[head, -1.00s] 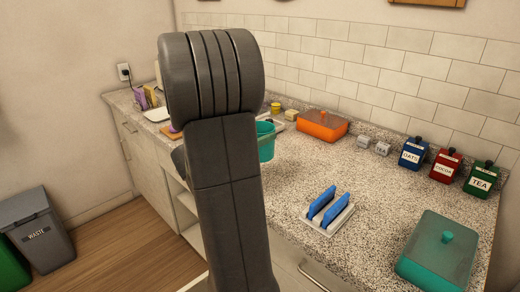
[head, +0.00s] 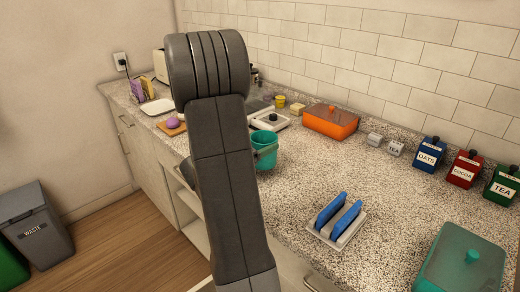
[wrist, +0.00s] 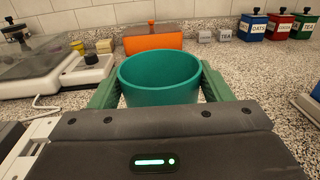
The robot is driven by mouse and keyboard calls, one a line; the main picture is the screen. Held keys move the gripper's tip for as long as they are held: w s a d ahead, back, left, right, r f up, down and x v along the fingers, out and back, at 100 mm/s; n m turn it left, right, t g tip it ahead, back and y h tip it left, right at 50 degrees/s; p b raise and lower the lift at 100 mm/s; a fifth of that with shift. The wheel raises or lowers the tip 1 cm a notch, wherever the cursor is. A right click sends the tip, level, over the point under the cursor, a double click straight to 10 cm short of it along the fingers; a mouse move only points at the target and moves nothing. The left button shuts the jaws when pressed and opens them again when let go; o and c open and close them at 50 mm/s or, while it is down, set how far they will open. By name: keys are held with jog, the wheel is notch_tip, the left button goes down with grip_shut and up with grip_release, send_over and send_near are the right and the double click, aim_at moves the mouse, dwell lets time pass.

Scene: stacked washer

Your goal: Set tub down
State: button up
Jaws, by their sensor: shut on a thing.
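A teal tub (head: 265,148) is upright at the counter (head: 300,175), just right of my arm in the head view. In the wrist view the tub (wrist: 160,78) sits between the two green fingers of my gripper (wrist: 160,90), which are shut on its sides. The tub looks empty as far as its inside shows. Its underside is hidden, so I cannot tell whether it touches the counter. My arm hides most of the gripper in the head view.
An orange lidded box (head: 330,121) stands behind the tub, with a white kitchen scale (head: 270,120) to its left. A blue-and-white rack (head: 337,220) and a teal lidded box (head: 462,258) stand nearer. Labelled canisters (head: 465,168) line the wall. Counter right of the tub is clear.

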jog(key=shift+f, duration=1)
jog(key=shift+f, duration=0.25)
jog(key=o, duration=1)
jog(key=shift+r, duration=0.1)
jog(key=shift+r, duration=0.15)
jog(key=b+v, duration=0.1)
jog(key=v, duration=1.1)
